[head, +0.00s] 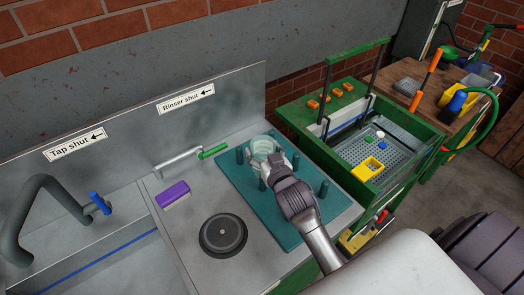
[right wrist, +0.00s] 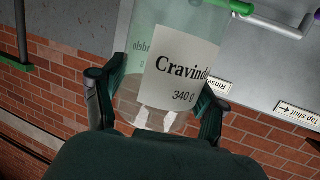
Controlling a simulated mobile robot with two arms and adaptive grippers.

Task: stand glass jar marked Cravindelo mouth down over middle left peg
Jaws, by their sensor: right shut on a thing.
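The clear glass jar (head: 264,143) is in my right gripper (head: 266,166), above the far part of the teal peg board (head: 268,217). In the right wrist view the jar (right wrist: 188,62) has a white label reading "Cravind…" and "340 g". The label is upright there while the wall signs are upside down, so the jar is turned over. The fingers of my right gripper (right wrist: 158,105) close on both its sides. Pegs show beside it at left (head: 240,155) and right (head: 296,161). I cannot tell whether a peg is inside the jar. My left gripper is not in view.
A green-framed basket (head: 392,140) stands at the right.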

